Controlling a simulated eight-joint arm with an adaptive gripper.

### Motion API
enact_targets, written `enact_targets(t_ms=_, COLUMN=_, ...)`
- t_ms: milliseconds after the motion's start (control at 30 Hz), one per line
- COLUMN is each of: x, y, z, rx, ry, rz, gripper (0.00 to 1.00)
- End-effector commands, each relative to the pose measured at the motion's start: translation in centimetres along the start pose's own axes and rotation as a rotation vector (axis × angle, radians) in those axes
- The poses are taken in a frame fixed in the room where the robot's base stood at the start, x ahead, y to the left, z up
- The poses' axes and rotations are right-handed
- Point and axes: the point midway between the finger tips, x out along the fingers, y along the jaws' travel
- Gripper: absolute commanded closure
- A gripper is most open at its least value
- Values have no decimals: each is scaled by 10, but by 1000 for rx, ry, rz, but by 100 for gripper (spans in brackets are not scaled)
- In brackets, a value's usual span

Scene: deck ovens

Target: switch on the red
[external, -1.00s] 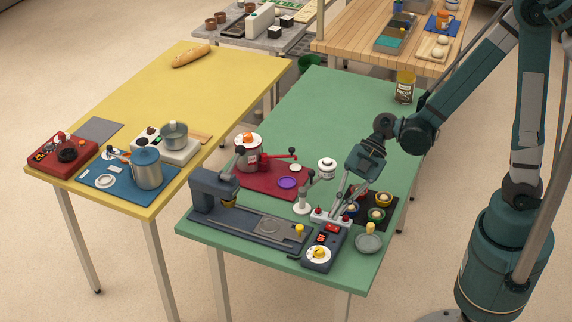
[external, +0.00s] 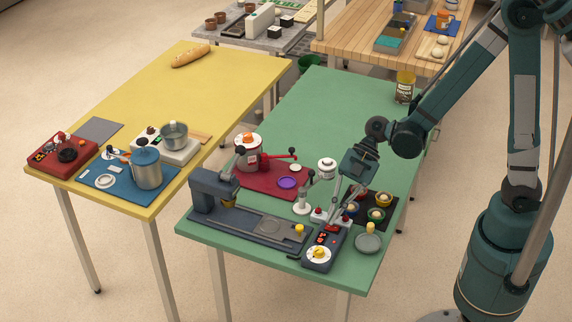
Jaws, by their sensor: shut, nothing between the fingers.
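A dark control box (external: 320,262) with a yellow dial stands at the front of the green table. A small red display (external: 321,239) is on its face. A red switch (external: 333,229) is at its far end, partly covered by my gripper, so its position cannot be told. Behind it is a pale strip (external: 317,218) with small red parts. My gripper (external: 334,225) is shut and empty, pointing down at the red switch. The view is too small to tell whether the fingertips touch it.
A dark press (external: 210,190) with a long base lies left of the box. A grey dish (external: 368,243) and a dark mat with small bowls (external: 376,214) are close on the right. A white stand (external: 302,207) is just behind-left. The green table's far half (external: 315,110) is mostly clear.

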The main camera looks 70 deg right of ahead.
Motion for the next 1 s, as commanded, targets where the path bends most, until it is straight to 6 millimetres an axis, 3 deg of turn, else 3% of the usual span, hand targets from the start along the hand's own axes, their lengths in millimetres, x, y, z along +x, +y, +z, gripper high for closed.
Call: enact_targets(t_ms=1000, x=-4, y=-16, z=-4, rx=-1, ry=0, rz=1, gripper=100)
